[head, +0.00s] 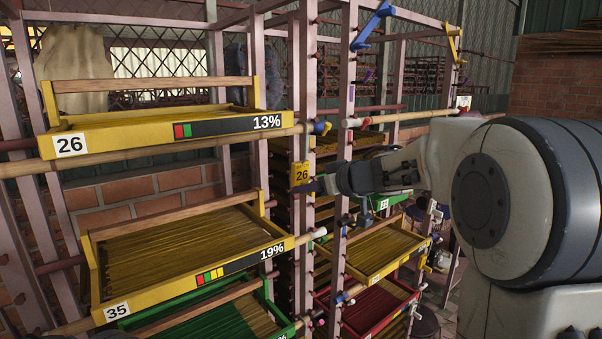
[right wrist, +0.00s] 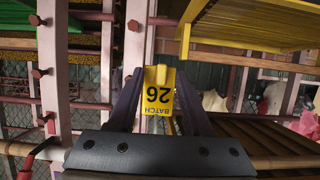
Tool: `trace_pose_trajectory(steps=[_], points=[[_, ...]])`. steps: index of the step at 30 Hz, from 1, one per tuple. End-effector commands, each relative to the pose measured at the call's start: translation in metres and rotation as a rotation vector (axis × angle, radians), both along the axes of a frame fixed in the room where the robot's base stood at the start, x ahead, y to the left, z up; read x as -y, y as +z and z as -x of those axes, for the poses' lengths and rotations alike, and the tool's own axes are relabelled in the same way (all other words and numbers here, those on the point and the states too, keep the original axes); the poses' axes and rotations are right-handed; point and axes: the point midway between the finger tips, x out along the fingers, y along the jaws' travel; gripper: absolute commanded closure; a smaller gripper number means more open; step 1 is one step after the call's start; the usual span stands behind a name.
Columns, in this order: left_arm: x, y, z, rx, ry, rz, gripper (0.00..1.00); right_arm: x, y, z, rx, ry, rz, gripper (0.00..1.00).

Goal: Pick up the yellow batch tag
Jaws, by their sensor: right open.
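The yellow batch tag (head: 302,174), marked 26, hangs on a pink-grey upright post of the rack in the head view. In the right wrist view the tag (right wrist: 158,98) appears upside down with the words BATCH 26, between the two dark fingers. My right gripper (head: 318,186) reaches in from the right, its tips right beside the tag. In the right wrist view the gripper (right wrist: 160,88) is open, with a finger on each side of the tag. I cannot tell whether a finger touches it. My left gripper is not in view.
Yellow tray 26 (head: 180,133) and yellow tray 35 (head: 190,262) rest on rails left of the post. A green tray (head: 205,310) is below them. Another yellow tray (head: 385,265) and a red tray (head: 375,305) sit right of it. Pegs stick out from the posts.

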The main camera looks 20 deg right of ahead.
Motion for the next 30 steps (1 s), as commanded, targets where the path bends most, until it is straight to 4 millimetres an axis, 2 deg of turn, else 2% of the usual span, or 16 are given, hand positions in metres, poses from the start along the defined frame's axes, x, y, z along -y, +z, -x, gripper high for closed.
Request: trace_pose_trajectory(steps=[1,2,3,5,6,19,23,27,28,30], points=[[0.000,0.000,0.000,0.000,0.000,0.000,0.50,0.000,0.000,0.000,0.000,0.000,0.000,0.50],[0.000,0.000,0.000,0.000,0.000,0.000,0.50,0.000,0.000,0.000,0.000,0.000,0.000,0.58],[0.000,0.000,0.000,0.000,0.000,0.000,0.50,0.000,0.000,0.000,0.000,0.000,0.000,0.73],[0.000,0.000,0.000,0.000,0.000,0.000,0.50,0.000,0.000,0.000,0.000,0.000,0.000,0.96],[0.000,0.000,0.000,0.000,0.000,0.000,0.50,0.000,0.000,0.000,0.000,0.000,0.000,1.00],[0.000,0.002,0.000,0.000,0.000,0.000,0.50,0.000,0.005,0.000,0.001,0.000,0.000,1.00],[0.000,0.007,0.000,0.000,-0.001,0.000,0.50,0.000,0.017,0.001,0.002,0.000,0.000,1.00],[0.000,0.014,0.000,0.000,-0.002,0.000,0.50,0.000,0.038,0.001,0.004,0.001,0.002,1.00],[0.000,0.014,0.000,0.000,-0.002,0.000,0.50,0.001,0.041,0.002,0.004,0.000,0.001,1.00],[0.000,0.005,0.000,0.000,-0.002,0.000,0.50,0.008,0.035,0.018,0.003,-0.005,0.001,1.00]])
